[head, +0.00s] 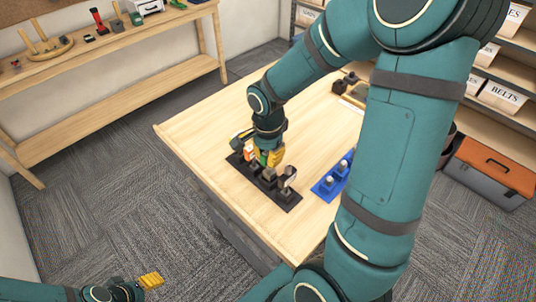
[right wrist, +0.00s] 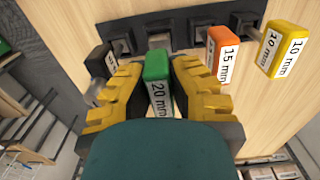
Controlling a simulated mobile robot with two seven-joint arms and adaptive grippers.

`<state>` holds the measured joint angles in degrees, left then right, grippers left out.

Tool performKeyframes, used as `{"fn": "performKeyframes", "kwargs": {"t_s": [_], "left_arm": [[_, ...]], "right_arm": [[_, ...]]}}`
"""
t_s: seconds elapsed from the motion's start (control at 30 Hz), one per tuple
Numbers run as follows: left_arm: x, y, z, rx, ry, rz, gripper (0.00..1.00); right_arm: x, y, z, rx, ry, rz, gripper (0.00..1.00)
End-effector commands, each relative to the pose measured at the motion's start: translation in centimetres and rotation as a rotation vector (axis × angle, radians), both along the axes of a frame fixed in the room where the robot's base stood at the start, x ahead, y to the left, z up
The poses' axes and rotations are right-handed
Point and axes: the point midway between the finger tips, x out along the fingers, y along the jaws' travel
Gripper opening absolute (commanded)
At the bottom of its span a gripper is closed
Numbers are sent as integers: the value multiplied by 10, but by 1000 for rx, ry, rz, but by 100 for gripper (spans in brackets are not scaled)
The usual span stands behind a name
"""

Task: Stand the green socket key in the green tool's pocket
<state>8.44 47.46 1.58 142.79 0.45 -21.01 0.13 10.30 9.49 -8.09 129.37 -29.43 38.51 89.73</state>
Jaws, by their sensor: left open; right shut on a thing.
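The green socket key, marked 20 mm, shows in the right wrist view (right wrist: 157,66) between the yellow fingers of my right gripper (right wrist: 158,88), which is shut on it. In the head view my right gripper (head: 272,157) is over the black rack (head: 283,197), and only a sliver of green shows beside its fingers. The rack's square pockets (right wrist: 185,36) lie just beyond the green key in the right wrist view. I cannot tell which is the green tool's pocket, or whether the key's lower end is in one. My left gripper (head: 151,280) is open and empty, low at the left, away from the table.
An orange 15 mm key (right wrist: 222,52), a yellow 10 mm key (right wrist: 286,50) and a black-handled key (right wrist: 103,60) are close around the right gripper. A blue rack (head: 327,187) with tools stands to the right on the wooden table (head: 207,134). The table's left part is clear.

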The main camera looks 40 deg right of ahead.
Motion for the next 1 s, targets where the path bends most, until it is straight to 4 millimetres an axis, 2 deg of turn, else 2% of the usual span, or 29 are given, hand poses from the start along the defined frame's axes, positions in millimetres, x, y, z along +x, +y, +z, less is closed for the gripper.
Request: {"fn": "performKeyframes", "kwargs": {"t_s": [0.63, 1.0], "left_arm": [[0, -1, -31, 6, 1, 1, 56], [1, -2, -40, 8, 2, 1, 56]], "right_arm": [[0, 0, -29, 0, -1, 0, 0], [0, 0, -35, 0, -1, 0, 0]]}}
